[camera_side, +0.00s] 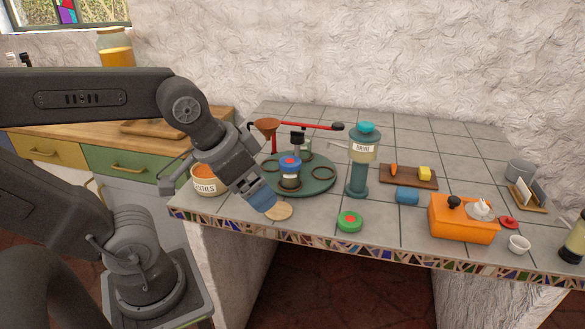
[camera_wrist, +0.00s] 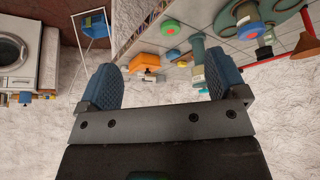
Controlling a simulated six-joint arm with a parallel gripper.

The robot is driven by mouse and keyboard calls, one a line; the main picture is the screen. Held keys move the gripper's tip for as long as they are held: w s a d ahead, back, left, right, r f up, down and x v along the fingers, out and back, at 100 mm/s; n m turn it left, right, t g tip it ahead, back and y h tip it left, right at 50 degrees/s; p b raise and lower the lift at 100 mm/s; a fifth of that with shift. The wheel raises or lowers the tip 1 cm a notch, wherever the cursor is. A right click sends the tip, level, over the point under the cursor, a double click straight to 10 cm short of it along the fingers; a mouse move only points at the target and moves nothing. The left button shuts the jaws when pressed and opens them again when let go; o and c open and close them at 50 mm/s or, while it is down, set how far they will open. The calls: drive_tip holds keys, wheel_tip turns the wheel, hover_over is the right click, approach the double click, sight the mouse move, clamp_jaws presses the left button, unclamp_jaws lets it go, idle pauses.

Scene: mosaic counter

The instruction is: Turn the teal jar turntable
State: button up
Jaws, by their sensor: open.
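The teal jar turntable (camera_side: 319,186) is a round tray on the left part of the tiled counter in the side view. A jar with a blue and red lid (camera_side: 289,177) stands near its front, and a dark-topped clear jar (camera_side: 299,146) stands toward its back. Dark rings lie on its surface. My gripper (camera_side: 264,200), with blue finger pads, is at the turntable's front left and overlaps its edge in the side view; I cannot tell whether they touch. In the wrist view my gripper (camera_wrist: 164,84) is open with nothing between its fingers.
A teal dispenser (camera_side: 358,165) stands right of the turntable. A labelled pot (camera_side: 206,183) is at the left, and a flat tan disc (camera_side: 279,211) lies beneath my gripper. A green and red button (camera_side: 350,221) and an orange box (camera_side: 462,224) sit toward the counter's front.

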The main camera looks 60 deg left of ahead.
drive_tip(key=shift+c, duration=0.5)
drive_tip(key=shift+w+a+r, duration=0.1)
drive_tip(key=shift+w+r, duration=0.1)
drive_tip(key=shift+r, duration=0.05)
drive_tip(key=shift+c, duration=0.8)
drive_tip(key=w+a+r, duration=0.1)
drive_tip(key=w, duration=0.1)
drive_tip(key=w+a+r+n, duration=0.1)
drive_tip(key=w+r, duration=0.1)
drive_tip(key=w+a+r+n+g, duration=0.1)
drive_tip(key=w, duration=0.1)
drive_tip(key=shift+w+a+r+y, duration=0.15)
drive_tip(key=shift+w+r+y, duration=0.1)
drive_tip(key=shift+y, duration=0.05)
drive_tip(key=c, duration=0.4)
drive_tip(key=n+g, duration=0.5)
drive_tip(key=n, duration=0.2)
hover_over(297, 132)
drive_tip(key=shift+c, duration=0.2)
wheel_tip(297, 132, down, 13)
drive_tip(key=shift+w+a+f, duration=0.15)
drive_tip(key=shift+c, duration=0.2)
drive_tip(key=c, duration=1)
